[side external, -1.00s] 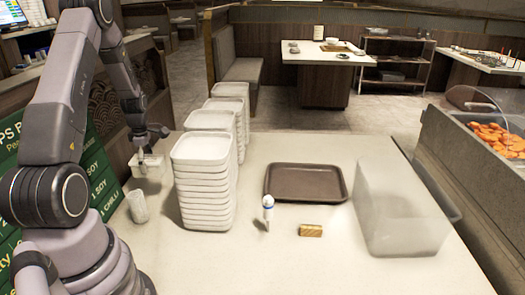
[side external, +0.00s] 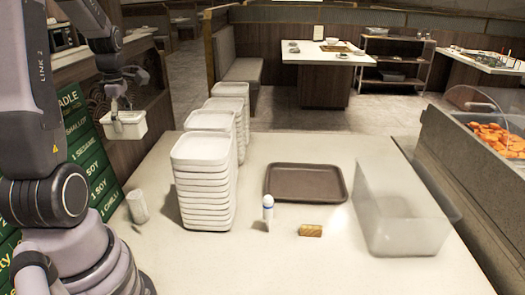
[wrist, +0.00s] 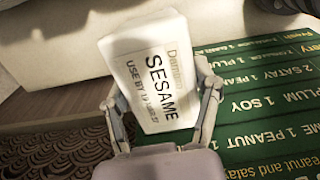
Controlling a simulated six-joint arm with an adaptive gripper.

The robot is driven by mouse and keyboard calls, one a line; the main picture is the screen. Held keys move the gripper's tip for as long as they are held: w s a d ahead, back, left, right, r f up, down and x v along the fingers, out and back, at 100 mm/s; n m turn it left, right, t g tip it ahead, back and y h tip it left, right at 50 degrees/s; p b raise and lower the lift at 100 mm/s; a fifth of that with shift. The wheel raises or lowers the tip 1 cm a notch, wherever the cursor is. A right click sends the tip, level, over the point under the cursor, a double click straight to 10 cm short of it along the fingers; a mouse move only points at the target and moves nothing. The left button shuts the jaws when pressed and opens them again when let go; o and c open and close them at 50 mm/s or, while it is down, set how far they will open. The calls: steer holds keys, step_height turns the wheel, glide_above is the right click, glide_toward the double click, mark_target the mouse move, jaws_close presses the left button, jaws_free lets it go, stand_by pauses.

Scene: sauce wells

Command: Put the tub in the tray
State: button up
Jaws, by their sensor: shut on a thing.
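The tub (side external: 124,125) is a small white container, held in the air at the left of the side external view, beyond the table's left edge. In the wrist view the tub (wrist: 152,75) shows a label reading SESAME. My gripper (side external: 113,106) is shut on the tub, with a finger on either side of it in the wrist view (wrist: 163,113). The brown tray (side external: 305,183) lies flat and empty on the table, well to the right of my gripper.
Tall stacks of white dishes (side external: 203,185) stand between the tub and the tray. Green signboards (side external: 88,160) stand at the left.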

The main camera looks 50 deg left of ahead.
mark_target(123, 115)
step_height(123, 115, up, 4)
steer(key=w+r+m, duration=0.2)
steer(key=w+m, duration=0.2)
steer(key=w, duration=1.8)
steer(key=w+d+f+m, duration=0.3)
steer(key=w+d+m, duration=0.3)
steer(key=w+d, duration=1.35)
steer(key=f, duration=1.9)
steer(key=s+f, duration=0.1)
steer(key=f, duration=0.9)
steer(key=shift+a+f, duration=0.1)
steer(key=shift+f, duration=0.25)
steer(key=shift+f, duration=0.1)
steer(key=o, duration=1.2)
steer(key=shift+f, duration=0.1)
steer(key=shift+o, duration=0.2)
